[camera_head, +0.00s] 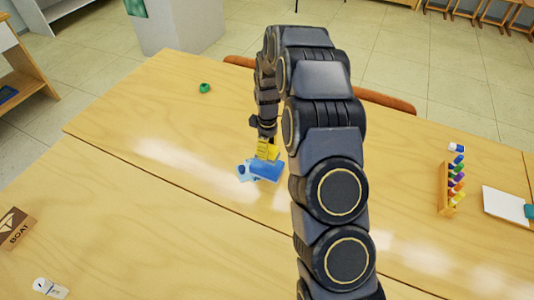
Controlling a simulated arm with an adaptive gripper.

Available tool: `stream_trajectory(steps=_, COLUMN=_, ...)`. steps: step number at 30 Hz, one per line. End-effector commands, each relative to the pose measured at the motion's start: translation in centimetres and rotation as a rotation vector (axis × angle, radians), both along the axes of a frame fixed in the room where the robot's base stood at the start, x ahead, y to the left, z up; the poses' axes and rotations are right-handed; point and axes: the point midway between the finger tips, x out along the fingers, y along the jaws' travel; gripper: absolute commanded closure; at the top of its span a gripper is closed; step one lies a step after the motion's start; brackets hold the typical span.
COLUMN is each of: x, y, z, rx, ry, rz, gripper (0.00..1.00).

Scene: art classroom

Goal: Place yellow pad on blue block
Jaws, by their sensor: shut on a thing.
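The yellow pad (268,150) is at my gripper's tip, in the middle of the table. My gripper (265,143) is shut on the yellow pad, and its fingers are small and partly hidden in this view. The blue block (266,171) lies on the table directly below the yellow pad in the picture. I cannot tell whether the pad touches the block. A light blue piece (245,173) lies at the left of the blue block. My arm hides what is just to the right of the block.
A green ring-like object (205,88) lies at the back left. A wooden rack of coloured pieces (449,187) and a white pad (507,204) are at the right. A BOAT sign (15,228) is at the left. The table (150,185) left of the block is clear.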

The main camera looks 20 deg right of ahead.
Motion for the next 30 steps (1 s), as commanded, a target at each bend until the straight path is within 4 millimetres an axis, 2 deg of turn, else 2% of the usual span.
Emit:
stream_trajectory(steps=5, x=0.7, y=-0.1, z=-0.7, rx=0.000, ry=-0.003, rz=0.000, gripper=0.99)
stream_trajectory(steps=12, x=0.8, y=-0.1, z=-3.8, rx=0.000, ry=-0.003, rz=-0.001, gripper=0.99)
stream_trajectory(steps=23, x=0.8, y=-0.1, z=-4.2, rx=0.000, ry=-0.001, rz=-0.001, gripper=0.99)
stream_trajectory(steps=24, x=0.8, y=-0.1, z=-4.2, rx=0.000, ry=-0.001, rz=-0.001, gripper=0.57)
stream_trajectory(steps=25, x=0.8, y=-0.1, z=-4.2, rx=0.000, ry=-0.003, rz=-0.001, gripper=0.44)
stream_trajectory(steps=30, x=0.8, y=-0.1, z=-4.2, rx=-0.001, ry=-0.002, rz=-0.001, gripper=0.43)
